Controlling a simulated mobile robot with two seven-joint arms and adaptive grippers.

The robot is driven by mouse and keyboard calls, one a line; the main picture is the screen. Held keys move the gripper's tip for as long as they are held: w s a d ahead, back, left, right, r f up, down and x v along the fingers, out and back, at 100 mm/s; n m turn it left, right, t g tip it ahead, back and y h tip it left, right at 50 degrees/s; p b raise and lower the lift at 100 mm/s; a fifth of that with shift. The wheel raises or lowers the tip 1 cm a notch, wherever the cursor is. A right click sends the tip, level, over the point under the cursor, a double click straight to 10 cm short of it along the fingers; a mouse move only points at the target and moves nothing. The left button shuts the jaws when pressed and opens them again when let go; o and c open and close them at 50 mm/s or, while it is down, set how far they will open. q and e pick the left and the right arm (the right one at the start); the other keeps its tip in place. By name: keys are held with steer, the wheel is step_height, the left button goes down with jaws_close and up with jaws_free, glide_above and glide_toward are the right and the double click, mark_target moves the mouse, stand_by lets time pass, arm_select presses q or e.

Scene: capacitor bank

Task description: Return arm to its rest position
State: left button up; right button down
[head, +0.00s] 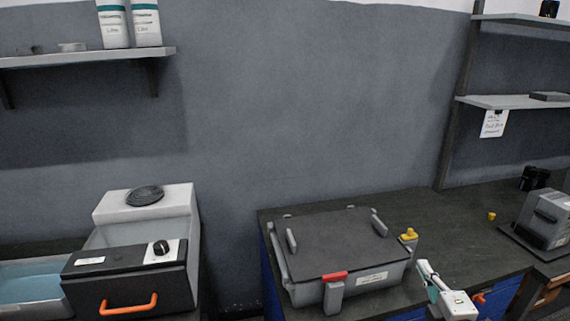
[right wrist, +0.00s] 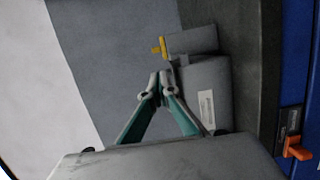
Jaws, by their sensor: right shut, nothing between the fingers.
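My right gripper (head: 428,272) is at the lower right of the head view, in front of the bench edge and right of the grey case. In the right wrist view my right gripper (right wrist: 160,80) has two teal fingers whose grey tips meet, with nothing between them. The grey case (head: 365,279) has a dark lid, a red-topped latch (head: 334,277) at the front and a yellow-topped part (head: 408,235) at its right. The yellow part (right wrist: 162,47) also shows beyond the fingertips in the wrist view. My left gripper is in neither view.
The dark bench top (head: 460,218) is mostly bare right of the case, with a small yellow piece (head: 491,216) and a grey device (head: 545,217) farther right. An orange handle (head: 128,303) projects from a unit at left. Shelves (head: 95,59) hang on the wall.

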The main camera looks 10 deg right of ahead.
steer(key=s+a+f+m+g+y, duration=0.1)
steer(key=s+a+f+m+g, duration=0.15)
steer(key=s+a+f, duration=0.35)
steer(key=s+a+f+m+g+y, duration=0.1)
steer(key=s+a+f+m, duration=0.2)
steer(key=f, duration=0.6)
steer(key=s+a+f+m+g+y, duration=0.1)
steer(key=s+a+f+m, duration=0.2)
steer(key=a, duration=0.4)
steer(key=s+a+f+m+g+y, duration=0.2)
steer(key=s+a+f+m, duration=0.1)
steer(key=s+a+f, duration=0.3)
steer(key=s+a, duration=0.2)
steer(key=shift+s+a+f+y, duration=0.15)
steer(key=shift+a+f+y, duration=0.15)
